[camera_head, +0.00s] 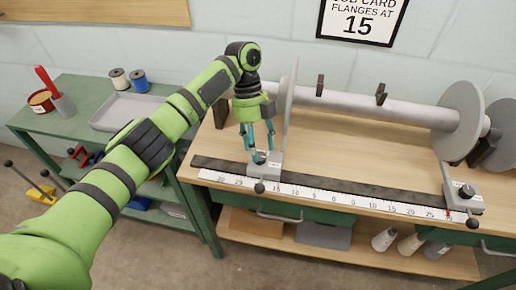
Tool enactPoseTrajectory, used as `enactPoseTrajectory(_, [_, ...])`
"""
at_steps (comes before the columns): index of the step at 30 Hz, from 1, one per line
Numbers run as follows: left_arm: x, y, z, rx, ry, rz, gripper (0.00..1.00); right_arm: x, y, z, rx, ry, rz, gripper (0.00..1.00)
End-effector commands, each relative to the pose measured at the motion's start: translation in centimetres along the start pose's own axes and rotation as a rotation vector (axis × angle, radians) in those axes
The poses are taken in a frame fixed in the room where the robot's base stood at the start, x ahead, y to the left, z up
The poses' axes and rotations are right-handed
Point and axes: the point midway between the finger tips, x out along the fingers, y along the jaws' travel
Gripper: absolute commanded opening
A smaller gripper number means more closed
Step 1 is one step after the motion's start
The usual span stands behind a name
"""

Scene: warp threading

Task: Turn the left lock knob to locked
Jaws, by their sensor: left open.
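The left flange block (268,170) is a grey block on the ruled rail at the left of the bench, below the upright left flange disc (288,105). The left lock knob (260,157) is small and dark, on top of this block and partly hidden by my fingers. I cannot read its setting. My left gripper (257,148) points down with its teal fingers open, right over the knob. I cannot tell whether the fingers touch it. A black ball (260,188) sticks out at the block's front. My right gripper is out of view.
A grey beam (400,110) runs right to another disc (460,118). A matching right block (458,195) sits at the rail's right end. A white ruler (330,195) lies along the bench front. The wall card (360,20) reads "flanges at 15". A green side table (75,90) stands left.

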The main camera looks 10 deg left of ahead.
Motion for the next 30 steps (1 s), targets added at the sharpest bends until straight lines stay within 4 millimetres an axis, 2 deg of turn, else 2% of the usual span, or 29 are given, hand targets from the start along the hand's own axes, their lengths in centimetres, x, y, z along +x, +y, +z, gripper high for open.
enactPoseTrajectory(6, [-5.0,-0.1,-0.1,0.001,-0.004,-0.003,0.57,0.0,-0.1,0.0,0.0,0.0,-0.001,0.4])
enactPoseTrajectory(13, [-9.0,0.0,-0.2,0.002,-0.003,0.0,0.57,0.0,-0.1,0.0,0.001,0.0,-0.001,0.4])
enactPoseTrajectory(19, [-10.4,0.0,-0.2,0.003,-0.002,0.0,0.57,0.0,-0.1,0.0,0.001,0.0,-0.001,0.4])
enactPoseTrajectory(30, [-10.5,0.0,-0.2,0.003,-0.001,-0.001,0.57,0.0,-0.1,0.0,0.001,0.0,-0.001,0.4])
